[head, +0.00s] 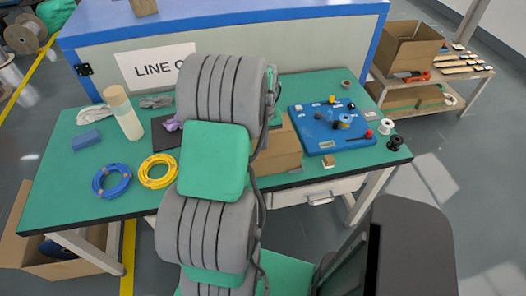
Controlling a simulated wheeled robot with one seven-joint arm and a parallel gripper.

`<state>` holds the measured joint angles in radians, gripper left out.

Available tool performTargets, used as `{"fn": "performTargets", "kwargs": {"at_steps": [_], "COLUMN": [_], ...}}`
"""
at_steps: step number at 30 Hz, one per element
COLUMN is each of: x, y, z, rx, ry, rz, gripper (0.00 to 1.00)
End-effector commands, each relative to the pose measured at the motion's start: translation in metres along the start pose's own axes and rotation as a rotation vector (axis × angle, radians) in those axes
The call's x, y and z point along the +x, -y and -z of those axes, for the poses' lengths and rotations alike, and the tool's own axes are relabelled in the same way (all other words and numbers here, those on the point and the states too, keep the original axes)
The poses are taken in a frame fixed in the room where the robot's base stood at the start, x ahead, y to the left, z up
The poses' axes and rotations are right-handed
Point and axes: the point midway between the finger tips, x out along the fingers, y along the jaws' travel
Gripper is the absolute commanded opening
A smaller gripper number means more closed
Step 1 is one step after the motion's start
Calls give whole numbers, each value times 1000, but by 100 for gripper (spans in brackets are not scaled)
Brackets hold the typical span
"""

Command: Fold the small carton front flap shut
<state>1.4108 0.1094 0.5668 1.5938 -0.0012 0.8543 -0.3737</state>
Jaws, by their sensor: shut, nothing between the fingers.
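A small brown carton (284,152) sits on the green tabletop, just right of my arm. My arm covers its left part, and I cannot make out its front flap or whether it is open. My gripper is hidden behind my own arm links, so its fingers and its distance from the carton do not show.
A blue board (321,136) with knobs lies right of the carton. An open carton (410,46) stands on the right shelf.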

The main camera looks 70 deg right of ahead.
Motion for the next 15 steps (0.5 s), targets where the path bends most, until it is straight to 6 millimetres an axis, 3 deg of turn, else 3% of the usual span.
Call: {"fn": "performTargets", "kwargs": {"at_steps": [1,2,15], "x": [18,16,-62], "y": [4,4,4], "z": [-11,-10,-9], "rx": [0,0,0], "ry": [30,30,20], "rz": [12,12,7], "gripper": [0,0,0]}}
